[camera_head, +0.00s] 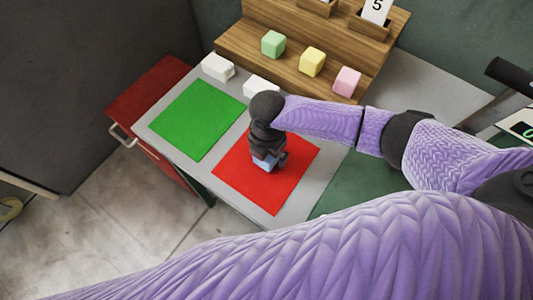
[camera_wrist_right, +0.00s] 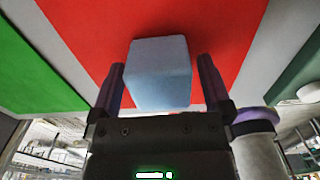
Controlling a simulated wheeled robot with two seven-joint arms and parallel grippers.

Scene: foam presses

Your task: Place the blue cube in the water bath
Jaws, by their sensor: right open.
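The light blue cube (camera_wrist_right: 161,75) sits over the red mat, between the two purple fingers of my right gripper (camera_wrist_right: 162,66). The fingers are open, one on each side of the cube. In the camera_head view my right gripper (camera_head: 268,160) points down over the red mat (camera_head: 290,182) and hides most of the cube; only a small pale blue patch shows there. I cannot tell whether the cube touches the mat. I cannot pick out a water bath in either view. My left gripper is out of view.
A green mat (camera_head: 198,119) lies left of the red one on the grey table. White blocks (camera_head: 217,66) lie behind the mats. Green (camera_head: 273,44), yellow (camera_head: 312,61) and pink (camera_head: 347,81) cubes stand on a wooden stepped rack (camera_head: 250,48). A device with a green display (camera_head: 523,131) is at right.

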